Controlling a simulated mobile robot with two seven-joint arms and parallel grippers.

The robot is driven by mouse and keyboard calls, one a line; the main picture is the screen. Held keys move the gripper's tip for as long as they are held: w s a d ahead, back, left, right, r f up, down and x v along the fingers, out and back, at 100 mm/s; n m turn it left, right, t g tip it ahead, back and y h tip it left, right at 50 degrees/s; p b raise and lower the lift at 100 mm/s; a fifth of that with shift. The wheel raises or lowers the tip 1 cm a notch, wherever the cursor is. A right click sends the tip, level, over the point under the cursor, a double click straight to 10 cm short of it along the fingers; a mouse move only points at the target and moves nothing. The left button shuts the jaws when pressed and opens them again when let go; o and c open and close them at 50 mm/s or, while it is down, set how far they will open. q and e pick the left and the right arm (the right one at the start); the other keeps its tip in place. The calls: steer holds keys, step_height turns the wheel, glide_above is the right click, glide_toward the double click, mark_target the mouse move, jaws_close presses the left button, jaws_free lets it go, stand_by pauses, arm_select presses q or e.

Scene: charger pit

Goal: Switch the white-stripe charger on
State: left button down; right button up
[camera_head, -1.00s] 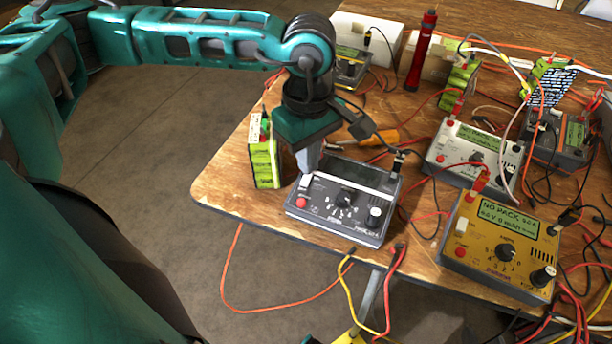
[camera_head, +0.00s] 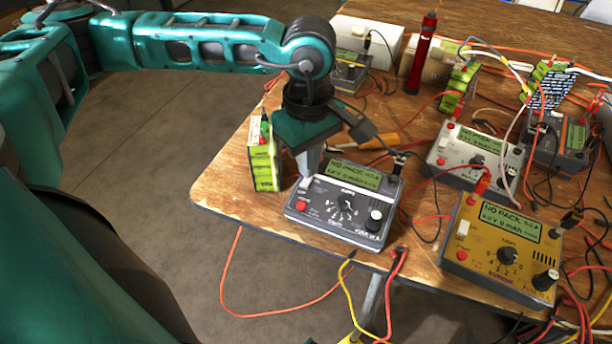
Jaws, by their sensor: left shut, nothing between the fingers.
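A dark grey charger (camera_head: 333,228) stands at the table's near edge. Its display (camera_head: 352,175) is lit and reads "NO PACK". It has a white rocker switch (camera_head: 305,184) at its upper left, a red button (camera_head: 300,205), a dial (camera_head: 345,205) and a dark knob (camera_head: 375,217). My right gripper is not in view.
A yellow charger (camera_head: 462,238) with a lit display stands to the right, a pale charger (camera_head: 437,157) behind it. A green battery pack (camera_head: 263,160) stands left of the grey charger. A red pen-like tool (camera_head: 421,60) stands upright behind. Cables clutter the table.

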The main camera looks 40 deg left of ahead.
arm_select(q)
step_height(320, 180, up, 6)
steer(key=p, duration=0.3)
stand_by(0.3)
stand_by(0.5)
